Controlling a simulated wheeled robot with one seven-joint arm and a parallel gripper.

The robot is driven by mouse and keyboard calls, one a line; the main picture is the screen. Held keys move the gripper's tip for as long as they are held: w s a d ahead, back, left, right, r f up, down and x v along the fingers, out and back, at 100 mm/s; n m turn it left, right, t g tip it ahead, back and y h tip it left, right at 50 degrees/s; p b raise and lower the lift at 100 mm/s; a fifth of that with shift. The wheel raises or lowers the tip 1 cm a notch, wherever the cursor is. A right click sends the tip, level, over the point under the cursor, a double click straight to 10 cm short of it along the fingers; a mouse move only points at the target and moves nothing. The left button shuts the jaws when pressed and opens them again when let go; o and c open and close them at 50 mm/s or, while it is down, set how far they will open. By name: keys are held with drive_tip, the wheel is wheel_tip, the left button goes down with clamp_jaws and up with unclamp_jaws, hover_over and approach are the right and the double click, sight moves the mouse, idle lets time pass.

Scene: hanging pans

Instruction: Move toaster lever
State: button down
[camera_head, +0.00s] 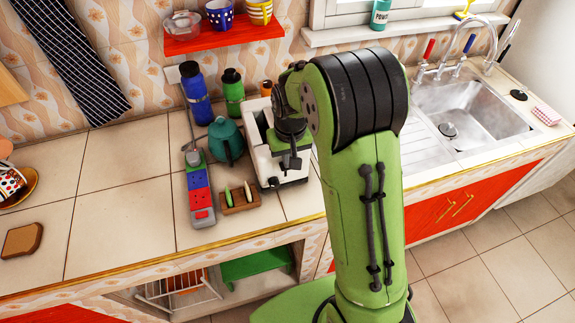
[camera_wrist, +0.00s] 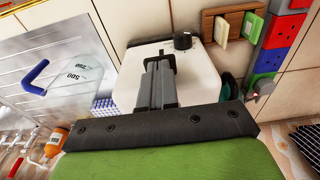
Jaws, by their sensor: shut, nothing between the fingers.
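The white toaster (camera_head: 258,148) stands on the counter, partly hidden behind my arm. In the wrist view its white body (camera_wrist: 205,78) lies beneath and around my fingers. A round black knob (camera_wrist: 183,41) sits on its near end, right of the fingertips. My gripper (camera_head: 291,162) is shut and empty, over the front end of the toaster. In the wrist view the shut fingers (camera_wrist: 158,62) point at that same end. I cannot clearly make out the lever; it may be hidden by the fingers. Whether the fingers touch the toaster I cannot tell.
A teal kettle (camera_head: 226,140) and a power strip (camera_head: 199,192) stand left of the toaster. A wooden holder with two pieces (camera_head: 239,199) lies in front. Blue (camera_head: 196,95) and green (camera_head: 233,93) bottles stand behind. The sink (camera_head: 470,105) is right. A clear jug (camera_wrist: 75,72) shows in the wrist view.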

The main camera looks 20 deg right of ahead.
wheel_tip(320, 180, down, 5)
drive_tip(key=b, duration=0.4)
drive_tip(key=shift+f+b, duration=0.2)
drive_tip(key=shift+b, duration=0.1)
drive_tip(key=s, duration=0.1)
drive_tip(key=s+r, duration=0.1)
drive_tip(key=s, duration=0.1)
wheel_tip(320, 180, up, 16)
drive_tip(key=s+p, duration=0.1)
drive_tip(key=p, duration=0.1)
drive_tip(key=shift+s+p, duration=0.25)
drive_tip(key=shift+p, duration=0.1)
